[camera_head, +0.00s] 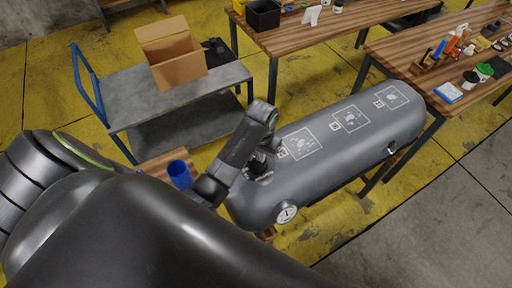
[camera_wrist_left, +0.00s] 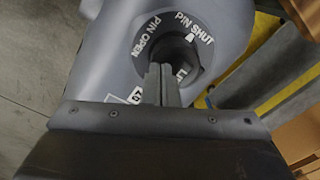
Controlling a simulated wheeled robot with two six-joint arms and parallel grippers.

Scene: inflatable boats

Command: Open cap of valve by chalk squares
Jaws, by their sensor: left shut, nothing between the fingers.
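A grey inflatable tube (camera_head: 335,160) lies across the middle of the head view, with chalk squares (camera_head: 300,143) drawn along its top. A dark valve (camera_head: 258,166) sits near its left end, beside the nearest square. In the left wrist view the round valve (camera_wrist_left: 215,22) has a dark recess and the words PIN OPEN and PIN SHUT on its ring. My left gripper (camera_wrist_left: 161,70) is shut and empty, its fingertips in front of the lower part of the recess. They hide part of the valve, and I cannot tell whether they touch it. The cap's state is unclear.
A grey cart (camera_head: 180,97) with an open cardboard box (camera_head: 178,68) and a blue cup (camera_head: 180,174) are to the left. Wooden tables (camera_head: 310,35) with tools stand behind.

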